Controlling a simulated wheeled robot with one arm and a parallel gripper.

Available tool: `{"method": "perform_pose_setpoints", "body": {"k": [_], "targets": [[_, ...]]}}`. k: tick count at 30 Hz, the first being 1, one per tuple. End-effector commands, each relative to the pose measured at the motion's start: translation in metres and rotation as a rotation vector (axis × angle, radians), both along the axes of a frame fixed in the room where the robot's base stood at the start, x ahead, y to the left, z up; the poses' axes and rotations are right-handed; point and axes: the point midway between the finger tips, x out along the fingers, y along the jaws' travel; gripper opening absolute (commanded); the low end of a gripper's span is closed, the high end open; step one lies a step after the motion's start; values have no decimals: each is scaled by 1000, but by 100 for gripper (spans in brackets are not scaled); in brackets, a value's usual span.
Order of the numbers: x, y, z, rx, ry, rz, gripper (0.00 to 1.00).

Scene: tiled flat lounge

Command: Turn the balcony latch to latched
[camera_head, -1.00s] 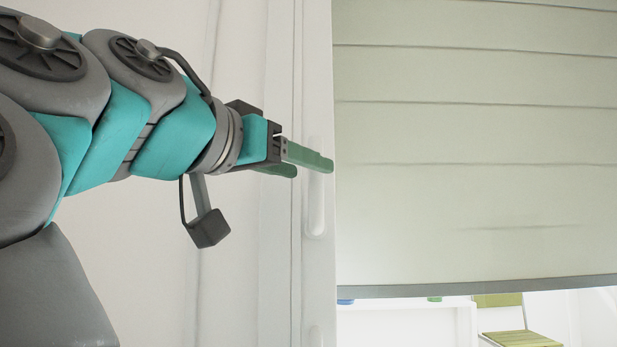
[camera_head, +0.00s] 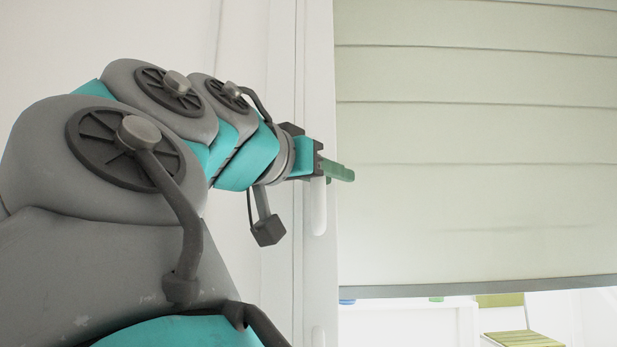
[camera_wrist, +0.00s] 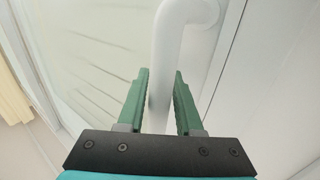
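The balcony latch is a white lever handle on the white door frame. In the head view the lever (camera_head: 318,210) hangs straight down, its upper part hidden behind my gripper. In the wrist view the lever (camera_wrist: 172,62) runs between my two green fingers and bends to its mount at the upper right. My gripper (camera_head: 342,173) is at the lever's upper part, level with the frame. In the wrist view my gripper (camera_wrist: 161,78) is open around the lever. A gap shows on the right finger's side; whether the left finger touches is unclear.
A pale panelled blind (camera_head: 475,150) covers the glass right of the frame (camera_head: 327,270). Below it a green-cushioned chair (camera_head: 508,338) shows. A plain white wall lies to the left.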

Motion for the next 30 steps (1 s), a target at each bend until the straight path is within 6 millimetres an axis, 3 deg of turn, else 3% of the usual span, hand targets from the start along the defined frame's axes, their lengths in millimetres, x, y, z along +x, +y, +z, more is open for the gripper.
{"method": "perform_pose_setpoints", "body": {"k": [1,9,30], "targets": [[0,0,0,0,0,0,28],[0,0,0,1,1,0,0],[0,0,0,0,1,-1,0]]}}
